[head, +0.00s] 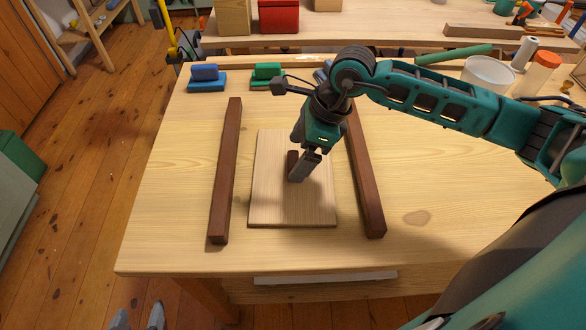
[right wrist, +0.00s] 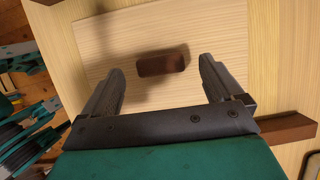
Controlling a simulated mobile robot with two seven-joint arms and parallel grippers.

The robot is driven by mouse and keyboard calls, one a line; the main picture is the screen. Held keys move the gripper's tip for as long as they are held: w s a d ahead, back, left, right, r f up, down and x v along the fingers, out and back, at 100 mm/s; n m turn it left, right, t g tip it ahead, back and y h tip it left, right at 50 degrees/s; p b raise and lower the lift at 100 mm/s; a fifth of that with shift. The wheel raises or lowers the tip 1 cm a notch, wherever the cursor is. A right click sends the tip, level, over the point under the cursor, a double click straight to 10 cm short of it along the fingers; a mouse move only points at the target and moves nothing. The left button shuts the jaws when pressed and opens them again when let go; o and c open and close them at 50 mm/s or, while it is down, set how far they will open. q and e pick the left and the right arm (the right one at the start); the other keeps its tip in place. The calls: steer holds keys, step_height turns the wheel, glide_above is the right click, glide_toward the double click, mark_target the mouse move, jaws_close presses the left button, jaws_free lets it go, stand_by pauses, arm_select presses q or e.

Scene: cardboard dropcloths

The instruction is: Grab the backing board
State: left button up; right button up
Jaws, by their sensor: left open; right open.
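The backing board (head: 270,205) is a flat, pale wooden rectangle lying on the workbench between two dark brown bars. A short dark brown block (head: 292,160) stands up from its middle like a handle. In the right wrist view the board (right wrist: 110,40) and the block (right wrist: 162,64) show ahead of the fingers. My right gripper (head: 302,170) is open over the board, with the block lined up between its fingertips; contact cannot be told. My left gripper (head: 138,318) shows only as two spread grey tips at the bottom edge, off the bench and empty.
The left brown bar (head: 226,170) and right brown bar (head: 368,190) flank the board. Blue blocks (head: 207,80) and a green block (head: 268,76) sit at the back. A white tub (head: 487,76) and an orange-capped jar (head: 540,70) stand back right. The bench's front left is clear.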

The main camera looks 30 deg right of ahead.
steer(key=shift+x, duration=0.95)
steer(key=shift+c, duration=0.2)
steer(key=c, duration=1.1)
steer(key=shift+r, duration=0.15)
steer(key=shift+c, duration=0.2)
